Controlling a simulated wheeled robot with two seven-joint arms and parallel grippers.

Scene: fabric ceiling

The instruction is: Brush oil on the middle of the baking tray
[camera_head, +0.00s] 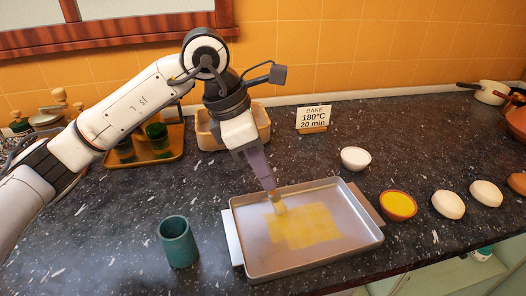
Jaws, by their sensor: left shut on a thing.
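A grey metal baking tray (262,266) lies on the dark counter in front of me. A yellow patch of oil (312,226) covers the middle of its bottom, with bare metal around it. My left gripper (262,172) points down over the tray's back left part. It is shut on a brush (279,206) with pale bristles, whose tip is at or just above the oil's upper left edge; I cannot tell if it touches. A small brown bowl of yellow oil (398,204) stands right of the tray. My right gripper is not in view.
A teal cup (178,242) stands left of the tray. A white bowl (355,158) is behind it. A wooden tray with green glasses (150,150), a tan bin (262,122) and a "BAKE 180°C 20 min" sign (313,117) stand at the back.

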